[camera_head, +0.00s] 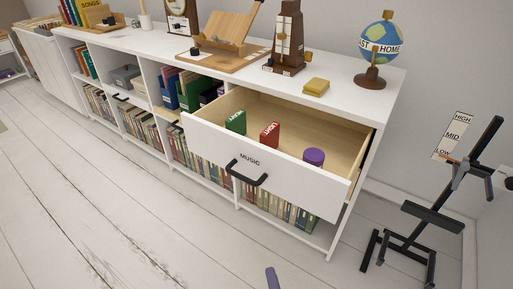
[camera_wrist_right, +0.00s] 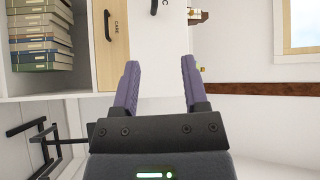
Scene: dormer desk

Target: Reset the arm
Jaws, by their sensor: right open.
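My right gripper (camera_wrist_right: 160,82) is open and empty in the right wrist view, its two purple fingers spread apart. In the head view only a purple fingertip (camera_head: 272,278) shows at the bottom edge, over the floor and apart from the cabinet. The white drawer labelled MUSIC (camera_head: 222,150) stands open. It holds a green box (camera_head: 236,122), a red box (camera_head: 269,134) and a purple cylinder (camera_head: 314,157). The drawer's black handle (camera_head: 246,174) is clear of my gripper. My left gripper is not in view.
The long white cabinet (camera_head: 340,88) carries a globe (camera_head: 383,45), a yellow block (camera_head: 316,87), a brown metronome (camera_head: 287,40) and a wooden stand (camera_head: 225,43). A black stand (camera_head: 432,215) is on the right. The plank floor (camera_head: 120,220) in front is free.

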